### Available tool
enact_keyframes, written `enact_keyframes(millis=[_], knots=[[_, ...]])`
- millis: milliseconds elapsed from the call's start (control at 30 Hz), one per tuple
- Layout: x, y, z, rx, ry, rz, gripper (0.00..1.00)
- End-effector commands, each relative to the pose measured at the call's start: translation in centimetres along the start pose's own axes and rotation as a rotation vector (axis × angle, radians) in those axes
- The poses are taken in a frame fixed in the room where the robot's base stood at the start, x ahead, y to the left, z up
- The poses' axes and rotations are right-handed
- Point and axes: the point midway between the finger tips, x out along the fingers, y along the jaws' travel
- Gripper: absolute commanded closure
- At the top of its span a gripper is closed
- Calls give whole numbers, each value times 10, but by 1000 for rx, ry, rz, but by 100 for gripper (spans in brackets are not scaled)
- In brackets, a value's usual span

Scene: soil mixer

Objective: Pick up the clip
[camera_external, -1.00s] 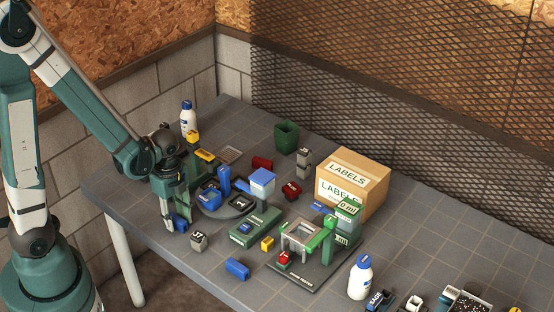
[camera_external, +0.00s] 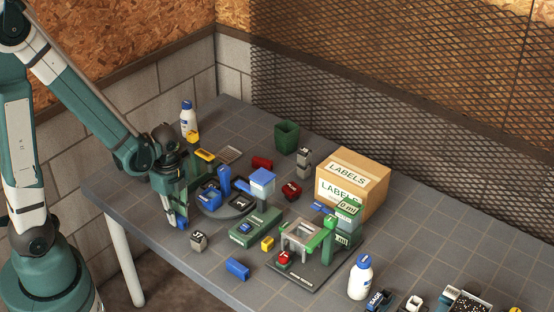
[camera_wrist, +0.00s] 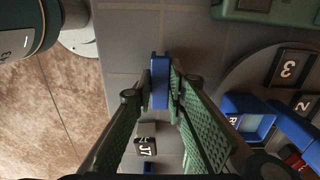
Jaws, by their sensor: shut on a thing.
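A small blue piece, which looks like the clip (camera_wrist: 160,80), is upright between my fingertips in the wrist view. My gripper (camera_wrist: 161,92) is shut on it, with a green ribbed finger on each side. In the external view, my gripper (camera_external: 177,214) points down near the left front edge of the table, and part of the blue clip (camera_external: 182,223) shows at its tips. The fingers hide the rest of it there. I cannot tell whether its lower end touches the table.
A grey J7 block (camera_external: 198,241) stands close to my gripper's right, and a blue block (camera_external: 237,269) lies farther right. A round turntable (camera_external: 231,211) with numbered compartments and a green device (camera_external: 255,228) are nearby. The table's front edge is close.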

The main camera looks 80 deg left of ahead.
Motion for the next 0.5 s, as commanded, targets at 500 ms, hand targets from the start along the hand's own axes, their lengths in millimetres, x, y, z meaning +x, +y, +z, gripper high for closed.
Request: enact_keyframes(millis=[500], knots=[[-61,1,0,0,0,0,92]])
